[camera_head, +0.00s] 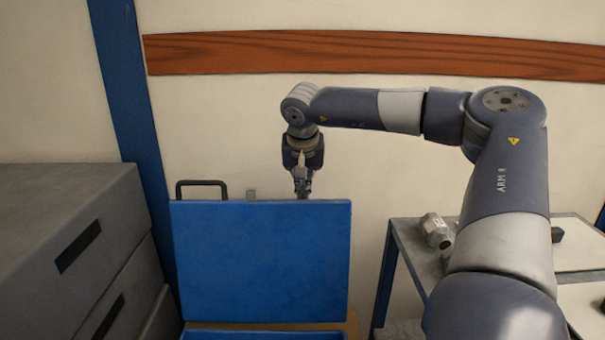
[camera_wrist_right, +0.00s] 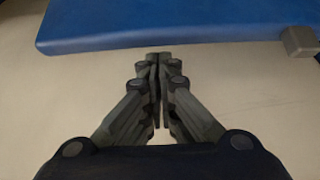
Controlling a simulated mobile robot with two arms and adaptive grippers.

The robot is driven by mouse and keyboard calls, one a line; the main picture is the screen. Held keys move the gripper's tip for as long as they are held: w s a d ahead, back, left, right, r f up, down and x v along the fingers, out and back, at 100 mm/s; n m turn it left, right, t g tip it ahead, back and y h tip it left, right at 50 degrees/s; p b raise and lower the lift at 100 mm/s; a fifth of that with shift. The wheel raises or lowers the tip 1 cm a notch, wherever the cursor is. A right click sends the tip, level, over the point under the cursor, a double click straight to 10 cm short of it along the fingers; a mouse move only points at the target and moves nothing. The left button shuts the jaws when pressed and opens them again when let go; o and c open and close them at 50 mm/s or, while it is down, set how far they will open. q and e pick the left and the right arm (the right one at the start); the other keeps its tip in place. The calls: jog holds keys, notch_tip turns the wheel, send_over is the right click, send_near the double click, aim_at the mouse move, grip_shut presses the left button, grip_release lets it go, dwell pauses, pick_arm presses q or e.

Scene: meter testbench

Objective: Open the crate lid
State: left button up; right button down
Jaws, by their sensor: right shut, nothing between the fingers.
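The blue crate lid (camera_head: 262,262) stands raised, close to upright, in the head view. A dark handle (camera_head: 202,186) shows above its top left edge. Below the lid, a strip of the blue crate (camera_head: 262,335) shows at the bottom edge of the picture; the rest of the crate is out of frame. My right gripper (camera_head: 302,190) points down at the lid's top edge, right of its middle, its tips partly hidden behind the lid. In the right wrist view the gripper (camera_wrist_right: 158,60) is shut and empty, with the lid (camera_wrist_right: 160,22) just beyond the fingertips. My left gripper is out of view.
Grey stacked boxes (camera_head: 60,225) stand at the left. At the right, a metal cart (camera_head: 408,245) holds a grey metal part (camera_head: 437,231). A blue post (camera_head: 130,110) and a wall with a wooden rail (camera_head: 370,53) are behind.

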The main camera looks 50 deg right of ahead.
aim_at(302, 203)
jog(key=s+a+h+b, duration=0.1)
jog(key=a+b, duration=0.1)
jog(key=b, duration=0.1)
jog(key=s+a+t+h+b, duration=0.1)
jog(key=s+a+b, duration=0.1)
jog(key=b, duration=0.1)
jog(key=s+a+r+t+b, duration=0.1)
jog(key=a+b, duration=0.1)
jog(key=b, duration=0.1)
jog(key=shift+s+r+h, duration=0.1)
jog(key=shift+s+h, duration=0.2)
jog(key=shift+h, duration=0.1)
jog(key=shift+s+a+r+b, duration=0.1)
jog(key=shift+s+a+b, duration=0.15)
jog(key=shift+b, duration=0.1)
jog(key=shift+s+a+r, duration=0.1)
jog(key=shift+r, duration=0.1)
